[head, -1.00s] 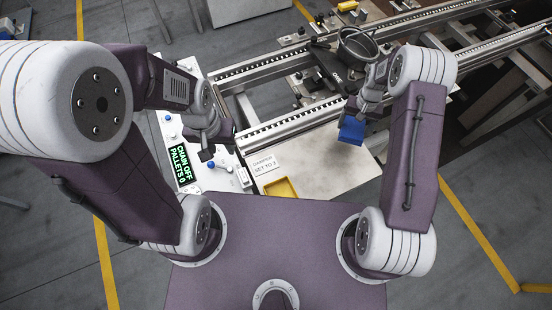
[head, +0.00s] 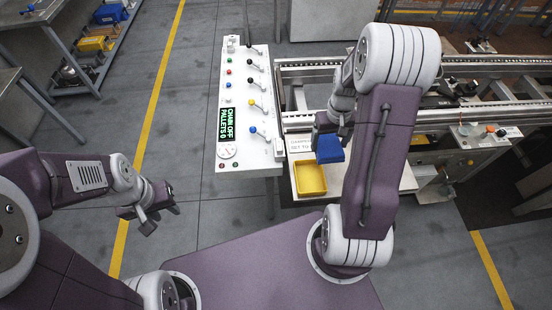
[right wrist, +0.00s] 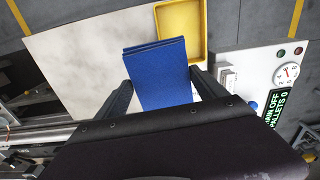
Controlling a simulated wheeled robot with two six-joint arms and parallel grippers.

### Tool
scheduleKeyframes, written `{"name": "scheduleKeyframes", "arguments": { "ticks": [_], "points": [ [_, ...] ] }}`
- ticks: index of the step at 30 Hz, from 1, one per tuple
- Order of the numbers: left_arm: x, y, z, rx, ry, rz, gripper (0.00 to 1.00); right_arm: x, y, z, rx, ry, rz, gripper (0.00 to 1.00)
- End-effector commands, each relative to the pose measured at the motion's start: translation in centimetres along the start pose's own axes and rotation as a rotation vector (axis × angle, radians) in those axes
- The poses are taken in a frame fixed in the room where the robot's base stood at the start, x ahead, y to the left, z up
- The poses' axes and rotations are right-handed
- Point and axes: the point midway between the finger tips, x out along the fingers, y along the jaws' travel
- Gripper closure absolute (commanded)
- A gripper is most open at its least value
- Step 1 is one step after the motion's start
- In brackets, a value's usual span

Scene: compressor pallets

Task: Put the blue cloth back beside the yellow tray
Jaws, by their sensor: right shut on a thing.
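The blue cloth (head: 329,149) looks like a folded block and is held in my right gripper (head: 328,128), just right of and above the yellow tray's far edge in the head view. In the right wrist view the cloth (right wrist: 158,72) sits between the two dark fingers of the gripper (right wrist: 160,95). The yellow tray (head: 311,192) lies on the pale table (head: 372,180); it also shows in the right wrist view (right wrist: 196,30), touching the cloth's outline. I cannot tell how high the cloth is above the table. My left gripper (head: 150,218) hangs empty over the floor, its fingers apart.
A white control panel (head: 229,100) with levers, buttons and a display stands left of the table. A conveyor (head: 440,118) runs behind it to the right. The table right of the tray is bare. A shelf (head: 85,72) with bins stands far left.

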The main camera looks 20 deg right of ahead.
Motion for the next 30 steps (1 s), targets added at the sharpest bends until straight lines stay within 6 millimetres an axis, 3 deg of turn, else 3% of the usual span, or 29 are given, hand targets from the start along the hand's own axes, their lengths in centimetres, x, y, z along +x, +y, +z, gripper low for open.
{"name": "scheduleKeyframes", "arguments": {
  "ticks": [1,8,21,30],
  "points": [
    [1.1,0.0,0.1,0.000,0.000,0.000,0.64,0.3,0.8,-0.3,0.021,0.004,0.001,0.57],
    [1.1,0.0,0.1,0.000,0.001,0.000,0.64,0.1,1.5,-0.5,0.045,-0.001,0.000,0.57],
    [-0.1,0.0,-0.1,0.000,0.001,0.000,0.64,6.2,-4.9,-8.5,0.042,0.000,0.000,0.57],
    [-0.3,0.0,-0.1,0.000,0.001,0.000,0.64,7.9,-5.7,-9.4,0.045,-0.002,0.000,0.57]
  ]
}}
